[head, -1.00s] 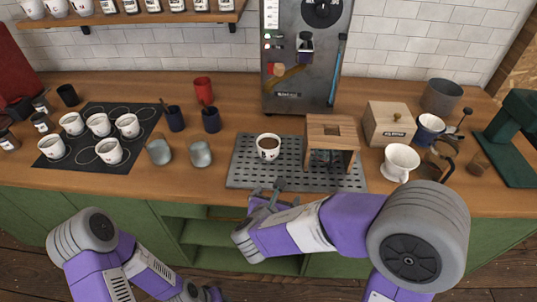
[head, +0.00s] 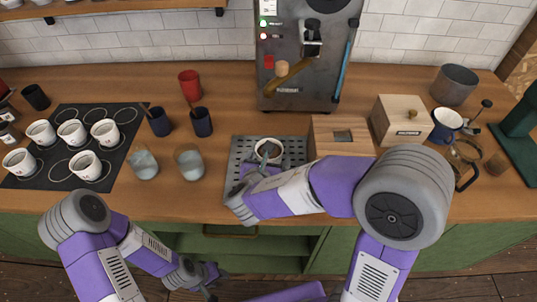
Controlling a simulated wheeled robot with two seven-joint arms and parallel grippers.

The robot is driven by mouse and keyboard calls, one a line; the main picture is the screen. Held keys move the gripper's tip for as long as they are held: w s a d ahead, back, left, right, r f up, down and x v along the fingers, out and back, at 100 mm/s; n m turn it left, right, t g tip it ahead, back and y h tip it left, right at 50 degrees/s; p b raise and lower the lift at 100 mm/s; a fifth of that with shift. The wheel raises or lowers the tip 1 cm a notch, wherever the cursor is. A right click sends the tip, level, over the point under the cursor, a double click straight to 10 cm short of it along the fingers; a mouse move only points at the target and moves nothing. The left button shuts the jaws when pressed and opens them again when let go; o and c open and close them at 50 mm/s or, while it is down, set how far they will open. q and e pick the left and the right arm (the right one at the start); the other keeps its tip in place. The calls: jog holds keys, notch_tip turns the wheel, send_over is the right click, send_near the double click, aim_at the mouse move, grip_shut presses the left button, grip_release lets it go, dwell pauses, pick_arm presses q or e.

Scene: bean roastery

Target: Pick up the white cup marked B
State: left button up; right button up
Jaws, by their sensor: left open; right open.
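A white cup (head: 280,150) stands on the grey perforated tray (head: 240,150) in the middle of the counter. Its marking is hidden now behind my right gripper. My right gripper (head: 263,158) is open at the near side of this cup, its fingers overlapping the cup in the view; I cannot tell whether they touch it. Several more white cups (head: 86,166) stand on the black mat (head: 40,182) at the left, with marks too small to read. My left gripper (head: 212,284) is open and empty, low in front of the counter.
Two grey-blue tumblers (head: 189,162), dark blue cups (head: 201,122) and a red cup (head: 190,86) stand left of the tray. A wooden stand (head: 335,138) and a wooden box (head: 400,122) are to its right. The grey machine (head: 300,85) stands behind.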

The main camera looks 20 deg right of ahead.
jog(key=b+x, duration=0.1)
jog(key=x, duration=0.4)
jog(key=shift+w+a+f+b, duration=0.15)
jog(key=shift+f+b, duration=0.1)
jog(key=shift+b, duration=0.1)
jog(key=shift+r, duration=0.1)
jog(key=c, duration=1.2)
